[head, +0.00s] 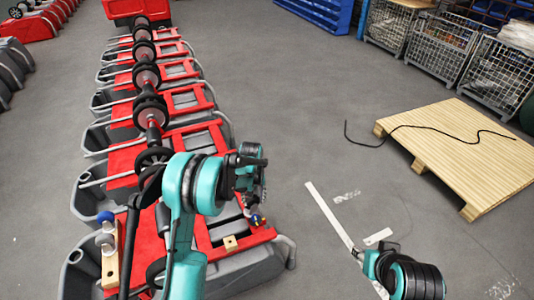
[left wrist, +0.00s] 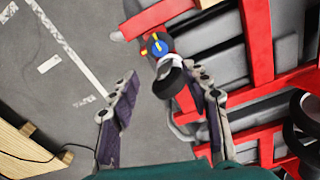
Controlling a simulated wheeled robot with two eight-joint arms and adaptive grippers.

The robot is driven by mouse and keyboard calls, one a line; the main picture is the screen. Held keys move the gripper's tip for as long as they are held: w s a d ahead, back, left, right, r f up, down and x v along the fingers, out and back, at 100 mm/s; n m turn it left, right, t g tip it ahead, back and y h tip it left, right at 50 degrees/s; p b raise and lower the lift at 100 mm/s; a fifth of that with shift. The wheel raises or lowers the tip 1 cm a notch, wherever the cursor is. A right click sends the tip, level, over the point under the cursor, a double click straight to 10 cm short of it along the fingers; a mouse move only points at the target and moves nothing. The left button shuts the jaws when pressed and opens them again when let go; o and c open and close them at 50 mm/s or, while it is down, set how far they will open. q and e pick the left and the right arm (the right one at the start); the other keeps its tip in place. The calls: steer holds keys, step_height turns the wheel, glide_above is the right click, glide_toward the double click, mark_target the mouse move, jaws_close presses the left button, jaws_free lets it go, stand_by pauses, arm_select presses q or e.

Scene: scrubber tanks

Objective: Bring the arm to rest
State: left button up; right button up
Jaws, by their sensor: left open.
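My left arm (head: 187,215), teal and black, reaches up from the bottom of the head view over the front scrubber tank. Its gripper (head: 258,192) hangs above the right side of that tank. In the left wrist view the gripper's two fingers (left wrist: 160,85) stand apart, open. A small fitting (left wrist: 157,45) with red, blue and yellow parts shows beyond the fingertips, with a black-and-white round part below it near the right finger. Whether the finger touches it I cannot tell. Part of my right arm (head: 410,280) shows at the bottom right; its gripper is not seen.
A row of red and grey scrubber tanks (head: 262,262) runs away on the left. A wooden pallet (head: 460,150) with a black cable lies at right. Wire cages (head: 445,48) and a blue rack (head: 318,12) stand behind.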

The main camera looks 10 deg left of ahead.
arm_select(q)
steer(key=s+r+m+t, duration=0.1)
steer(key=s+r+t, duration=0.1)
steer(key=s+r, duration=0.6)
steer(key=s+r+m+t, duration=0.1)
steer(key=s+r, duration=0.2)
steer(key=r, duration=0.8)
steer(key=s+r+m+t, duration=0.2)
steer(key=s+r+t, duration=0.1)
steer(key=s, duration=1.2)
steer(key=shift+s+d+t, duration=0.15)
steer(key=shift+s+t, duration=0.1)
steer(key=shift+t, duration=0.35)
